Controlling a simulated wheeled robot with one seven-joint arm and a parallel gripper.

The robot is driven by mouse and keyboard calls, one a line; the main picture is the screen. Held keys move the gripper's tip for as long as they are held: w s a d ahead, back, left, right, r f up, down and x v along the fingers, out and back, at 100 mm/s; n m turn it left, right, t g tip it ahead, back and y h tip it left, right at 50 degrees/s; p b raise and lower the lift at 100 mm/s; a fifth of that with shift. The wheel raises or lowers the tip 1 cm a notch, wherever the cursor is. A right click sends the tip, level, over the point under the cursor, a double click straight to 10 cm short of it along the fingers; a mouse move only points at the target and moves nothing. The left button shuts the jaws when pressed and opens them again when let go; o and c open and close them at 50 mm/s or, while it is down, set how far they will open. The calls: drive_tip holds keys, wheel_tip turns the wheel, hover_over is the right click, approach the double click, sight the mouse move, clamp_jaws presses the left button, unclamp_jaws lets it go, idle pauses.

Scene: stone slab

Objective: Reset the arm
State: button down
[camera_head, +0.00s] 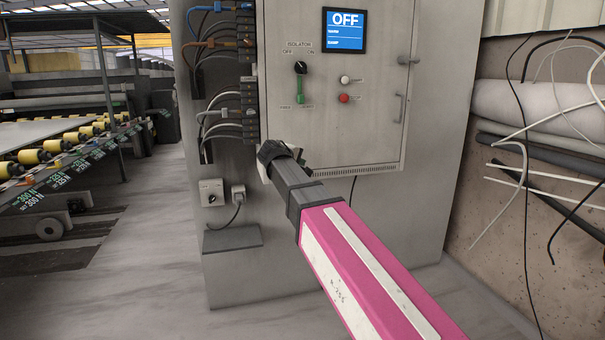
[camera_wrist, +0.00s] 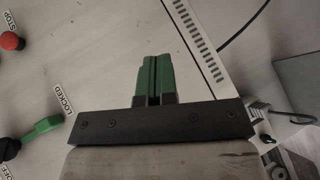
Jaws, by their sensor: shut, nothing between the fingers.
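My pink and dark grey arm (camera_head: 345,240) reaches from the lower right toward the front of a grey control cabinet (camera_head: 400,215) in the head view.
The cabinet screen (camera_head: 344,30) reads OFF. A white button (camera_head: 344,80) and a red button (camera_head: 344,98) are right of the isolator. Cables (camera_head: 215,100) run down the cabinet's left side. Loose cables and pipes (camera_head: 545,150) hang at right. Open floor (camera_head: 150,250) lies left.

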drive_tip(key=s+d+f+m+g+y, duration=0.1)
drive_tip(key=s+d+f+g, duration=0.15)
drive_tip(key=d+f, duration=0.45)
drive_tip(key=s+d+f+m+g+y, duration=0.1)
drive_tip(key=s+d+f+m+g, duration=0.2)
drive_tip(key=f, duration=0.7)
drive_tip(key=s+d+f+g+y, duration=0.1)
drive_tip(key=s+d+f, duration=0.3)
drive_tip(key=f, duration=0.5)
drive_tip(key=s+d+f+m+g+y, duration=0.2)
drive_tip(key=s+d+f+m, duration=0.1)
drive_tip(key=s+f, duration=0.5)
drive_tip(key=s+d+f+m+g+y, duration=0.2)
drive_tip(key=s+d+f, duration=0.2)
drive_tip(key=s+f, duration=0.3)
drive_tip(key=shift+s+f+m+g, duration=0.35)
drive_tip(key=shift+s+f+m, duration=0.05)
drive_tip(key=shift+s, duration=0.15)
